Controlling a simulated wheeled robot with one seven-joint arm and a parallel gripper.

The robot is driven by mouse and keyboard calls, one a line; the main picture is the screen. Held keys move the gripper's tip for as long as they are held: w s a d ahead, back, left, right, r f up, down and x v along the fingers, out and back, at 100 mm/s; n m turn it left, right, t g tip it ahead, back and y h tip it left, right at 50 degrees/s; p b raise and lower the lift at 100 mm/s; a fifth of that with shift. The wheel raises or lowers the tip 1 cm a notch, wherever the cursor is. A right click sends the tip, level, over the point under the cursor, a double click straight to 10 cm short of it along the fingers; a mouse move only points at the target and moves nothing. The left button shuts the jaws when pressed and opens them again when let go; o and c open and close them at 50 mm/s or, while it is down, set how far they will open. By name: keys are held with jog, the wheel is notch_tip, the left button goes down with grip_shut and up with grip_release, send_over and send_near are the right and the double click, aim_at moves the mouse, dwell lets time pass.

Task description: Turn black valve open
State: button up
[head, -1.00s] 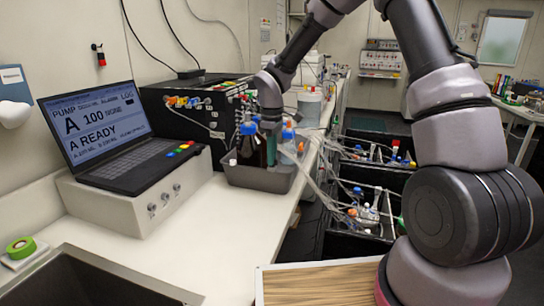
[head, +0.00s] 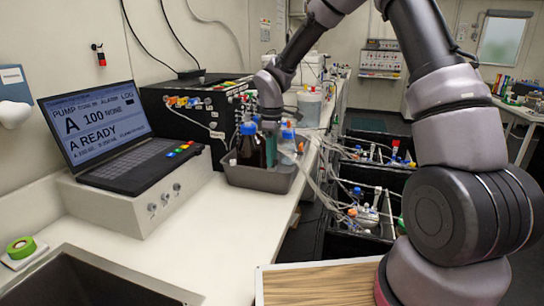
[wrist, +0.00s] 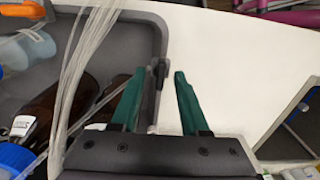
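The black valve (wrist: 158,72) is a small dark piece at the outer edge of the grey tray in the wrist view. My gripper (wrist: 160,84) has two green fingers spread apart, one on each side of the valve. Gaps show between the valve and both fingers, so the gripper is open and holds nothing. In the head view my gripper (head: 270,142) points down at the grey bottle tray (head: 262,180). There the valve cannot be made out behind the bottles and fingers.
Brown bottles with blue caps, such as this one (head: 249,150), stand in the tray beside my gripper. Clear tubing (wrist: 85,60) runs close to the left finger. A laptop (head: 120,150) sits at left. The white bench (head: 215,235) is clear in front.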

notch_tip(320, 180, up, 11)
dwell(0.7)
jog(key=shift+f, duration=0.1)
jog(key=s+d+r+m+t, duration=0.3)
jog(key=s+d+r+m, duration=0.6)
jog(key=s+d+r, duration=0.3)
jog(key=s+d+r+m+t+y, duration=0.1)
jog(key=s+d+r+m+t, duration=0.1)
jog(key=s, duration=0.4)
jog(key=s+d+r+m+t+y, duration=0.1)
jog(key=s+d+r+m+t, duration=0.1)
jog(key=s+d+m, duration=0.2)
jog(key=shift+s+d+r+m, duration=0.25)
jog(key=shift+s+m, duration=0.75)
jog(key=shift+m, duration=0.4)
